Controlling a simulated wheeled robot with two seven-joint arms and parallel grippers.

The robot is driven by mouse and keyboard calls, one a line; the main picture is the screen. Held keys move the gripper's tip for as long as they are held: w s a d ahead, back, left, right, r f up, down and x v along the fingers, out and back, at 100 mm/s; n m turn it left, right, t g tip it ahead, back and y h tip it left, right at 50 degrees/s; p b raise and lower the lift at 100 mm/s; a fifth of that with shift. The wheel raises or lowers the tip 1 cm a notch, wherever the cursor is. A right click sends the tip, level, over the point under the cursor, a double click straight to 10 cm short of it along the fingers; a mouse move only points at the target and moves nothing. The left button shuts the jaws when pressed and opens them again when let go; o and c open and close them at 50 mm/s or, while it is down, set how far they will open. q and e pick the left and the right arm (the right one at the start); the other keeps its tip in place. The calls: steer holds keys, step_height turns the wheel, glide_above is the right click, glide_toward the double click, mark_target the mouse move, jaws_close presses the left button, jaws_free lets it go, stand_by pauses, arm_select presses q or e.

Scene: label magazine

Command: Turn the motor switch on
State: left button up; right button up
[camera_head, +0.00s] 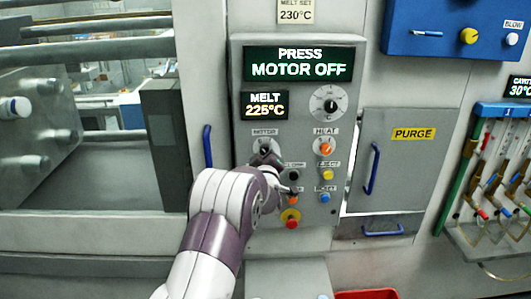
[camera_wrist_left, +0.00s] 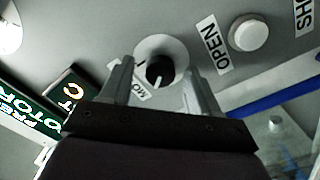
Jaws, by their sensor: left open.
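The motor switch (camera_head: 264,146) is a dark knob on a pale round plate, under the MOTOR label on the grey control panel. In the left wrist view the motor switch (camera_wrist_left: 159,71) shows between my fingers, with a white line on its black knob. My left gripper (camera_head: 269,160) is at the switch in the head view and hides part of it. In the left wrist view my left gripper (camera_wrist_left: 157,84) is open, a finger on each side of the knob; contact cannot be told. The display (camera_head: 298,64) reads PRESS MOTOR OFF. My right gripper is not in view.
The orange HEAT knob (camera_head: 325,146) is right of the switch. Small coloured buttons sit below, including a red one (camera_head: 291,219). A blue handle (camera_head: 207,146) stands to the left. The melt display (camera_head: 265,105) reads 225°C. A white button (camera_wrist_left: 248,33) by the OPEN label is near the gripper.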

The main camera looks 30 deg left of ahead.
arm_select(q)
steer(key=shift+w+f, duration=0.1)
steer(key=shift+w, duration=0.05)
steer(key=shift+a, duration=0.1)
steer(key=c, duration=1)
steer(key=shift+c, duration=0.2)
steer(key=shift+f, duration=0.1)
steer(key=m+b, duration=0.1)
steer(key=m, duration=1.2)
steer(key=shift+a+g, duration=0.1)
steer(key=shift+g, duration=0.3)
steer(key=shift+m, duration=0.4)
steer(key=shift+r, duration=0.2)
